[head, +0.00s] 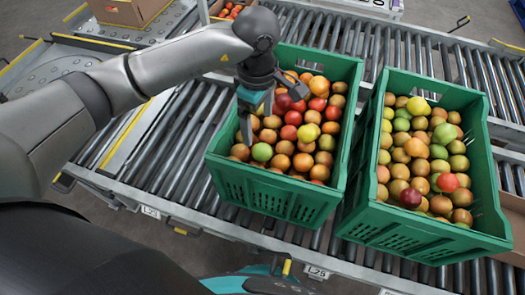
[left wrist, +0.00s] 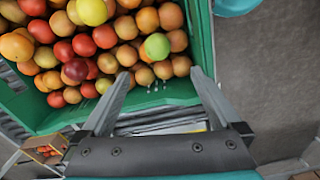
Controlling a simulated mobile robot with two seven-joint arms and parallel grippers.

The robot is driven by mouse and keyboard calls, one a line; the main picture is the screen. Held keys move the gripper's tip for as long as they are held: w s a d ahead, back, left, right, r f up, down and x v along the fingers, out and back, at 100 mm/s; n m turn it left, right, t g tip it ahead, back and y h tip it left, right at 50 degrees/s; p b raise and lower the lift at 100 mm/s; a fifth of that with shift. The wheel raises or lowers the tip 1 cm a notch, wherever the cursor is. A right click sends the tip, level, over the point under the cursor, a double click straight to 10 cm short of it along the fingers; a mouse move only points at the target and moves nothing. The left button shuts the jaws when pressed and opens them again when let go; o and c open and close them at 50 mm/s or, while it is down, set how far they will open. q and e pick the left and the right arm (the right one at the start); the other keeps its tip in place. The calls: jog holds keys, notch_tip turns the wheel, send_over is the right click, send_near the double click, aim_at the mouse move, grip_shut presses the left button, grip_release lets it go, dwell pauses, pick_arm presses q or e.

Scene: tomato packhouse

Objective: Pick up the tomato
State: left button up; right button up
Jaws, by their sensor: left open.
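Many tomatoes, red, orange, yellow and green, fill the left green crate (head: 270,197); a dark red tomato (left wrist: 75,70) lies among them in the left wrist view. No single tomato is marked out. My left gripper (head: 270,112) hangs over the left part of this crate, open, and hides some fruit beneath it. In the left wrist view the open fingers (left wrist: 160,75) reach toward the crate's edge near a green tomato (left wrist: 157,46), with nothing between them. My right gripper is not in view.
A second green crate (head: 415,237) full of tomatoes stands close on the right. Both rest on a roller conveyor (head: 150,150). Another roller lane (head: 440,62) runs behind. A cardboard box (head: 128,12) is at the top left. Bare rollers lie left of the crates.

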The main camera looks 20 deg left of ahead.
aim_at(262, 147)
pick_arm(q)
notch_tip(262, 147, down, 6)
jog(key=shift+f+b, duration=0.15)
jog(key=shift+b, duration=0.25)
jog(key=f, duration=0.3)
jog(key=f+b, duration=0.1)
jog(key=shift+w+d+f, duration=0.1)
jog(key=shift+d+f, duration=0.1)
jog(key=shift+d, duration=0.2)
jog(key=shift+f, duration=0.35)
jog(key=c, duration=1)
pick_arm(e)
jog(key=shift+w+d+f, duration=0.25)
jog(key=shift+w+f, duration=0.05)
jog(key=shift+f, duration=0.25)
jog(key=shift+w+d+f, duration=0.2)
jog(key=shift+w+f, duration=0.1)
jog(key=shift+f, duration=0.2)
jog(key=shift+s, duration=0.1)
